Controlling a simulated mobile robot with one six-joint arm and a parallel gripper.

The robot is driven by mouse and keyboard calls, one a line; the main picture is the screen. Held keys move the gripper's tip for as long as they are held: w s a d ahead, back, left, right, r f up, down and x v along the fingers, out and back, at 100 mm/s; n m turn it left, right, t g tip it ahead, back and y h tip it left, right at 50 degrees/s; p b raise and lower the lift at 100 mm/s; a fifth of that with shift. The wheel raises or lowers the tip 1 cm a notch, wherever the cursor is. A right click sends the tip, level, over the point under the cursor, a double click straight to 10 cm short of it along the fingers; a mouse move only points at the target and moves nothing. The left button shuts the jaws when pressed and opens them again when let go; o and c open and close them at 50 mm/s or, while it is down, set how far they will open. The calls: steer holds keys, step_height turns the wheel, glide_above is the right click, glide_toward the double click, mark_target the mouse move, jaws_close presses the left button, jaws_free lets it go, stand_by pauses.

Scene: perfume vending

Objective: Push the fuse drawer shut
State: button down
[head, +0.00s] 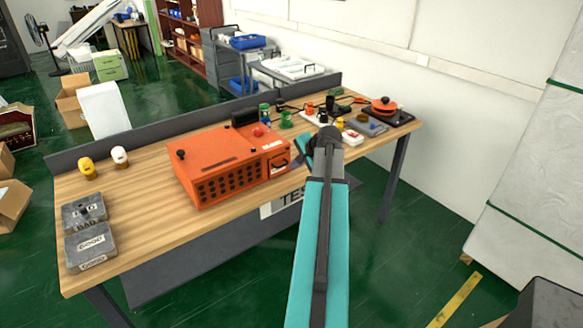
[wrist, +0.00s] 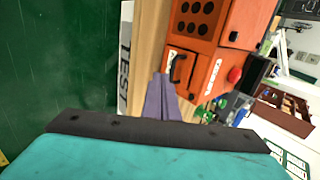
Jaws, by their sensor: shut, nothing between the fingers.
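The orange tester box (head: 215,165) stands on the wooden workbench. Its fuse drawer (head: 278,161), with a black handle, is at the right end of the front face. In the wrist view the drawer handle (wrist: 177,68) shows just beyond my fingertips. How far the drawer stands out is hard to tell. My gripper (head: 297,164) is in front of the drawer, slightly right of it in the head view. Its purple-grey fingers (wrist: 157,76) are together with nothing between them. Whether the tips touch the drawer cannot be told.
Grey GOOD and BAD blocks (head: 91,245) and yellow and white knobbed parts (head: 88,168) sit on the bench's left. Small coloured parts (head: 328,115) and an orange round device (head: 384,106) lie at the right. Bare wood (head: 140,215) lies left of the box.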

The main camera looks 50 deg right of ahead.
steer(key=b+v, duration=0.2)
steer(key=v, duration=0.5)
steer(key=shift+s+r, duration=0.25)
steer(key=shift+a, duration=0.15)
stand_by(0.3)
steer(key=w+a+f+n+g+y+b, duration=0.1)
steer(key=w+a+f+n+g+y, duration=0.25)
steer(key=a+f, duration=1.35)
steer(key=w+a+f+n+g+y, duration=0.1)
steer(key=w+a+f+n+g, duration=0.35)
steer(key=a+f, duration=1.2)
steer(key=s+a+f+n, duration=0.4)
steer(key=a+f+n, duration=0.1)
steer(key=a+f, duration=0.35)
steer(key=s+a+f+n+g+h, duration=0.1)
steer(key=s+a+f+n, duration=0.3)
steer(key=s, duration=0.6)
steer(key=s+a+f+n+g+h+b, duration=0.1)
steer(key=s+a+f+n+g, duration=0.3)
steer(key=s+a+f, duration=0.4)
steer(key=s+a, duration=0.1)
steer(key=a, duration=0.2)
steer(key=shift+s+a+f+g, duration=0.3)
steer(key=shift+s, duration=0.1)
steer(key=shift+h, duration=0.25)
